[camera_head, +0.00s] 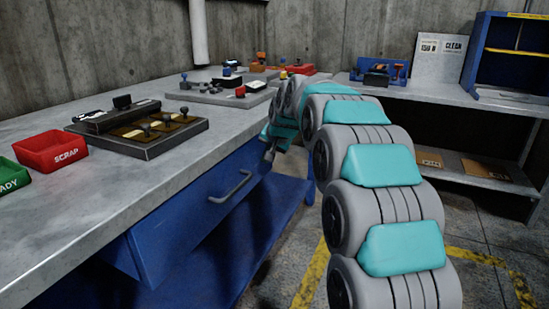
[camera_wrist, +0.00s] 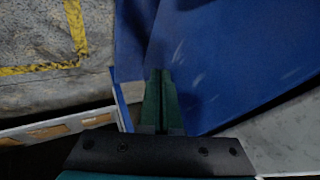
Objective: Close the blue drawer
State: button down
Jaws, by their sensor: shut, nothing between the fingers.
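The blue drawer (camera_head: 190,215) is under the grey worktop in the head view, with a grey bar handle (camera_head: 230,187) on its front. Its near end stands out from under the worktop, so it looks partly open. My gripper (camera_head: 270,153) is at the drawer's far end, just below the worktop edge, partly hidden by my arm. In the wrist view my gripper (camera_wrist: 160,75) is shut and empty, its dark green fingers together in front of a scuffed blue surface (camera_wrist: 215,60). I cannot tell whether the fingertips touch it.
The worktop (camera_head: 60,225) carries a red scrap bin (camera_head: 50,151), a green bin (camera_head: 10,176) and a dark switch panel (camera_head: 140,127). A blue lower shelf (camera_head: 215,265) is under the drawer. A second bench with a blue cabinet (camera_head: 505,55) stands at the back right. The floor has yellow lines.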

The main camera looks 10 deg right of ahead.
jog(key=shift+w+a+r, duration=0.1)
jog(key=shift+w+a, duration=0.2)
jog(key=shift+a, duration=0.15)
jog(key=shift+r, duration=0.1)
jog(key=s+d+r+b, duration=0.2)
jog(key=s+d+r, duration=0.3)
jog(key=s+r, duration=0.35)
jog(key=s+f+n+g, duration=0.2)
jog(key=s+f, duration=0.5)
jog(key=s, duration=0.9)
jog(key=s+f+n+g+h, duration=0.1)
jog(key=s+f+g, duration=0.3)
jog(key=s, duration=1.2)
jog(key=s+f+n+g+h, duration=0.1)
jog(key=s+f+n+g, duration=0.1)
jog(key=s+f, duration=1)
jog(key=s+d, duration=0.1)
jog(key=s, duration=0.3)
jog(key=shift+s+n+g, duration=0.25)
jog(key=shift+n+g, duration=0.05)
jog(key=shift+g, duration=0.1)
